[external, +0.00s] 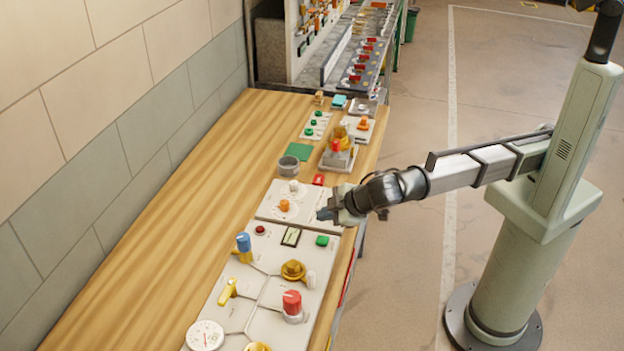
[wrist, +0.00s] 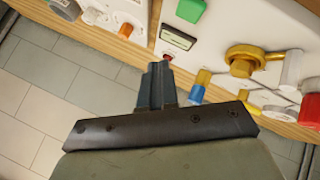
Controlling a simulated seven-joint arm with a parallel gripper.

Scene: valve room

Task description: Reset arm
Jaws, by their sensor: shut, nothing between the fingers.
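My arm reaches in from the right in the external view, and my gripper (external: 328,213) hangs over the bench's right edge, near the white panels. In the wrist view my gripper (wrist: 158,68) has its two dark fingers together, with nothing between them. It is apart from the knobs, as far as I can tell. The near panel (external: 264,281) carries a blue-topped valve (external: 243,243), a yellow handle (external: 228,290), a red knob (external: 292,302), a brass valve (external: 293,269) and a green button (external: 322,240).
The wooden bench (external: 150,270) is bare along its left side by the tiled wall (external: 100,120). A grey cup (external: 289,165), a green square (external: 299,151) and more control boxes stand farther back. The floor (external: 420,280) between bench and my base is clear.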

